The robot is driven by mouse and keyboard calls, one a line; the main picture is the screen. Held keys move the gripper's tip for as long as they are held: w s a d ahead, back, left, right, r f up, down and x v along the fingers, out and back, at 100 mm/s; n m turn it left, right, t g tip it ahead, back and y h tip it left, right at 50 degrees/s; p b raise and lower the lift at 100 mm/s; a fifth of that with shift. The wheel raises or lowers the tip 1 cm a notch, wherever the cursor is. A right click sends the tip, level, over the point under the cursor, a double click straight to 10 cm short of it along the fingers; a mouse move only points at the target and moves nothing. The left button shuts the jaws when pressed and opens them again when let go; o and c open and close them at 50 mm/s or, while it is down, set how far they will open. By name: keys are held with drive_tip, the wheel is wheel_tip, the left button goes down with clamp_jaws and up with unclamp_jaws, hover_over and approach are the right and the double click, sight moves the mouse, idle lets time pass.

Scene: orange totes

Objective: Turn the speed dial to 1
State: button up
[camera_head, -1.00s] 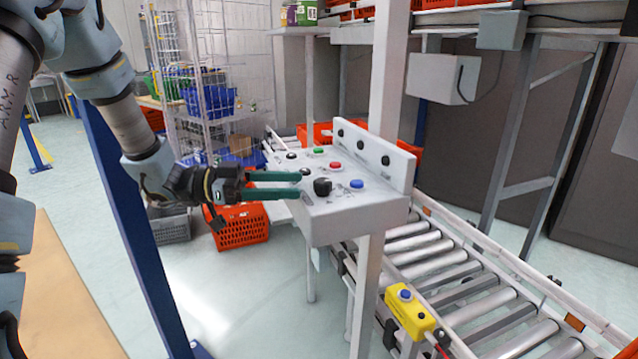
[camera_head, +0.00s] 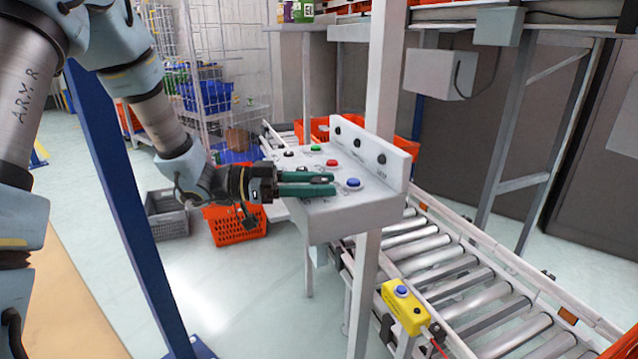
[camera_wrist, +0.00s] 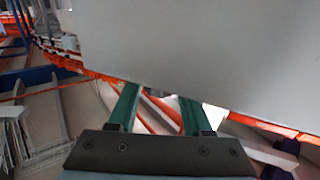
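The control box (camera_head: 350,215) is a white panel with a sloped top and a raised back strip. The speed dial, a black knob, is mostly hidden behind my gripper's fingers at the front of the panel; its setting cannot be read. My gripper (camera_head: 328,183) reaches in from the left, its green fingers over the dial's place, just left of the blue button (camera_head: 353,182). In the wrist view, the two fingers (camera_wrist: 155,95) are apart, with their tips against or behind the grey panel face (camera_wrist: 200,45). The dial does not show there, so contact is unclear.
A red button (camera_head: 331,162), a green button (camera_head: 316,148) and black knobs sit on the panel near the fingers. A post (camera_head: 385,75) rises behind it. A roller conveyor (camera_head: 450,280) with a yellow button box (camera_head: 405,308) lies right. An orange tote (camera_head: 238,225) stands below.

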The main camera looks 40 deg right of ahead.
clamp_jaws()
